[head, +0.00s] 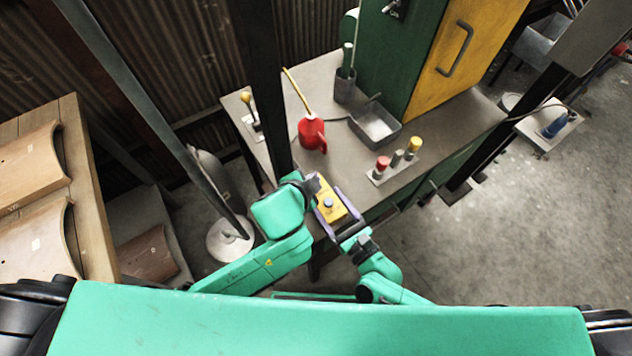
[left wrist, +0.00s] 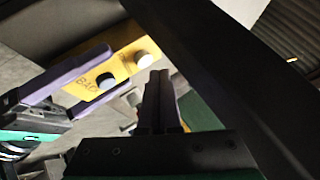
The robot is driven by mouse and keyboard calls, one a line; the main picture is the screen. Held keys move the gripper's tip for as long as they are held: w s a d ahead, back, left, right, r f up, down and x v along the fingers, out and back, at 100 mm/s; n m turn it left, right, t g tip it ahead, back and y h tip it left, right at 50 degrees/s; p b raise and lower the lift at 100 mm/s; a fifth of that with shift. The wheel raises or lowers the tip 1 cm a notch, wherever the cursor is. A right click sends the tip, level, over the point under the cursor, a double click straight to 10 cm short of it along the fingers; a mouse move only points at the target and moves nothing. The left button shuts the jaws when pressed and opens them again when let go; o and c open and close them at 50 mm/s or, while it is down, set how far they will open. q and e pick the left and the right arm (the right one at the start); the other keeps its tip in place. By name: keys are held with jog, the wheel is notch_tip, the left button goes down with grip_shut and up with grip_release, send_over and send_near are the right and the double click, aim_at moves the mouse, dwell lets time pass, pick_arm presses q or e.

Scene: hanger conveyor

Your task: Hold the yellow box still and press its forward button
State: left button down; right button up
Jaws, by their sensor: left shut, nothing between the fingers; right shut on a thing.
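The yellow box (head: 333,212) is held between the purple fingers of my right gripper (head: 325,203), which is shut on it. In the left wrist view the box (left wrist: 127,71) shows a dark blue-grey button (left wrist: 105,80) beside the lettering "BACK". A white button (left wrist: 144,60) sits farther along the box, with lettering beside it that I cannot fully read. My left gripper (head: 312,184) is shut and empty at the box's far end. Its closed fingertips (left wrist: 160,78) are close to the white button; I cannot tell whether they touch it.
A dark post (head: 266,90) stands close beside my left gripper. The grey table (head: 440,125) behind holds a red oil can (head: 311,131), a metal tray (head: 375,124) and a plate with several coloured knobs (head: 396,163). Open floor (head: 480,240) lies to the right.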

pick_arm(q)
jog(key=shift+f, duration=0.1)
jog(key=shift+f, duration=0.3)
